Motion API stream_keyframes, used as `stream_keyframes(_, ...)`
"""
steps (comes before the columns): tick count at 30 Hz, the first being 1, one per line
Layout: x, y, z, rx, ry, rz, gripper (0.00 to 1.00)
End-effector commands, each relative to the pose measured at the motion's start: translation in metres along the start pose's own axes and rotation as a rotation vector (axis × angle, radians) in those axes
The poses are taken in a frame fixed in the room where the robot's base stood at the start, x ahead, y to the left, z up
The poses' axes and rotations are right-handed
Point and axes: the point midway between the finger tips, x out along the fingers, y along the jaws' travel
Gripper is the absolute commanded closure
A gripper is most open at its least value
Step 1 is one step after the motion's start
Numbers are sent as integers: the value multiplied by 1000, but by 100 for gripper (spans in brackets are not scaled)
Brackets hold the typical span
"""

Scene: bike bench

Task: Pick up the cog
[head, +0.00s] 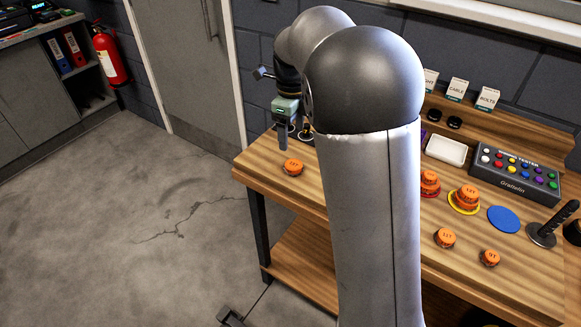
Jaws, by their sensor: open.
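Several orange cogs with dark printed labels are on the wooden bench; I cannot tell which one the task means. One orange cog (293,168) lies alone near the bench's left front edge. Two more lie loose at the front right, one cog (445,237) and a smaller-looking cog (490,258). A stacked cog (467,194) sits over a yellow disc, and another stack (429,184) is partly hidden by my arm. My gripper (284,146) points down, just above and left of the lone left cog, apart from it. It is open, with nothing seen between its fingers.
My arm hides the middle of the bench (510,298). Label cards (457,89) line the back. The floor at left is clear.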

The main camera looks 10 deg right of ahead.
Motion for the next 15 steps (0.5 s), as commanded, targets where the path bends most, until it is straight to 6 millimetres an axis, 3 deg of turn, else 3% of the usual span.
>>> stream_keyframes(6,38,0,-1,0,2,1,27)
stream_keyframes(15,63,1,-4,-1,3,2,27)
